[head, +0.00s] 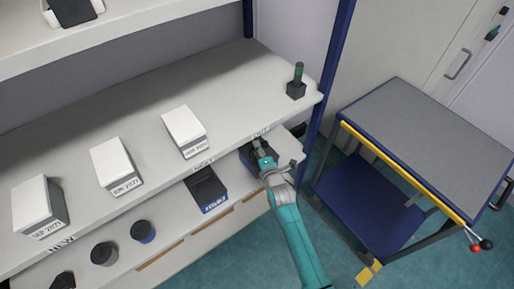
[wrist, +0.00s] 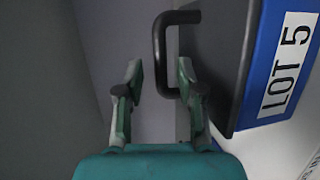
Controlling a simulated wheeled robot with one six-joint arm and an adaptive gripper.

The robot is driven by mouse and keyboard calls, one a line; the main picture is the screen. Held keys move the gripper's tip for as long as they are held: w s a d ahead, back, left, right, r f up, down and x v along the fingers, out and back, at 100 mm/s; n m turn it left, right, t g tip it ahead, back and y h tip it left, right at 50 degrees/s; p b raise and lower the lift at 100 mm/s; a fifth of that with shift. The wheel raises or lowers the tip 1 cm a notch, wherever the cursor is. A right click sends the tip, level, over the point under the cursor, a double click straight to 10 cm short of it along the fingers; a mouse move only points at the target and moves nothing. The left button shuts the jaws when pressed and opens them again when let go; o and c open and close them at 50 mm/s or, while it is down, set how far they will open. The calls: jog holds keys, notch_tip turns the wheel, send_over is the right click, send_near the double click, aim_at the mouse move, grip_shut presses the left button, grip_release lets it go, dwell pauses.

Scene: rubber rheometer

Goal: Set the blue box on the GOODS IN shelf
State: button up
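A dark box with a blue front and a LOT 5 label (wrist: 287,62) fills the right of the wrist view, with a dark bar handle (wrist: 160,55) on its side. My gripper (wrist: 160,75) is open, its fingertips apart on either side of the handle bar. I see no clear contact. In the head view my gripper (head: 262,160) reaches onto the lower shelf, over a dark box (head: 247,157) that it partly hides. A second dark box with a blue, labelled front (head: 207,191) sits to its left. I cannot read a GOODS IN sign.
The shelf above (head: 235,88) holds several white-topped dated boxes (head: 184,129) and a small dark holder with a green-topped item (head: 296,85). Dark round pots (head: 143,231) stand lower left. A blue post (head: 328,75) and a trolley (head: 425,130) are at right.

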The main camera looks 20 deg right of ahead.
jog(key=s+r, duration=0.2)
jog(key=s, duration=0.8)
jog(key=shift+s, duration=0.1)
jog(key=s+m, duration=0.9)
jog(key=s, duration=1.4)
jog(key=s+r+m, duration=0.4)
jog(key=s+r, duration=0.2)
jog(key=s, duration=0.3)
jog(key=s+r+m+g, duration=0.1)
jog(key=s+r+m, duration=0.4)
jog(key=s, duration=0.5)
jog(key=shift+r+m, duration=0.3)
jog(key=shift+r, duration=0.35)
